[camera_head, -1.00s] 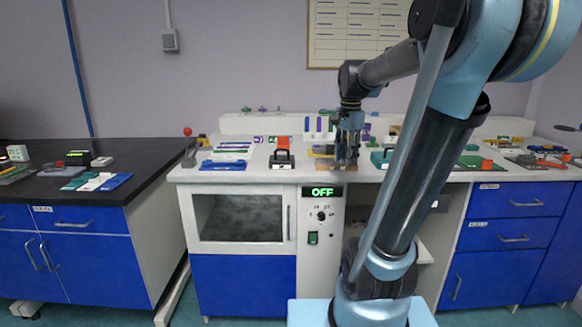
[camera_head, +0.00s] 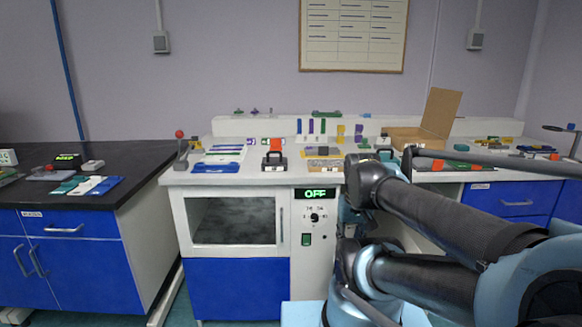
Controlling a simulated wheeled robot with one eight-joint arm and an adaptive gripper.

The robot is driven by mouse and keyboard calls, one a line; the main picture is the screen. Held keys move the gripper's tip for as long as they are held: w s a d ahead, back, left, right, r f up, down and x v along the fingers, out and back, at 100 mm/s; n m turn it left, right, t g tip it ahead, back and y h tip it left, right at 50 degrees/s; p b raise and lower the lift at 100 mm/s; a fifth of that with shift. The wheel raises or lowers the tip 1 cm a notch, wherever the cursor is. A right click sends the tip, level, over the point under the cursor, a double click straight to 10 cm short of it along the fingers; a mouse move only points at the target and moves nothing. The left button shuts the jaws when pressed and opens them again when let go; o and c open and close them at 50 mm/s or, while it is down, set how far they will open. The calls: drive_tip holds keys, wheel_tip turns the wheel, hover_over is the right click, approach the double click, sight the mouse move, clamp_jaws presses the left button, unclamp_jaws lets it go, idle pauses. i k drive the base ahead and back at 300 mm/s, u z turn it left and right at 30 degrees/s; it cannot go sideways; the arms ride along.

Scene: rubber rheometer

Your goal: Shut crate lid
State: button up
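A brown cardboard-coloured crate (camera_head: 403,135) sits on the white bench, right of centre towards the back. Its lid (camera_head: 441,112) stands up, tilted a little to the right, so the crate is open. The dark end of my arm is low in front of the bench edge, left of and below the crate. My gripper (camera_head: 345,222) seems to hang down there, partly hidden behind my arm. Its fingers cannot be made out. It is well apart from the crate and lid.
Upright coloured pieces stand behind. My arm crosses the lower right. A black-topped bench (camera_head: 128,165) is at left.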

sight(441, 110)
drive_tip(key=u, duration=1.35)
drive_tip(key=k, duration=1.25)
drive_tip(key=z, duration=1.95)
drive_tip(key=i, duration=0.3)
drive_tip(key=z, duration=0.1)
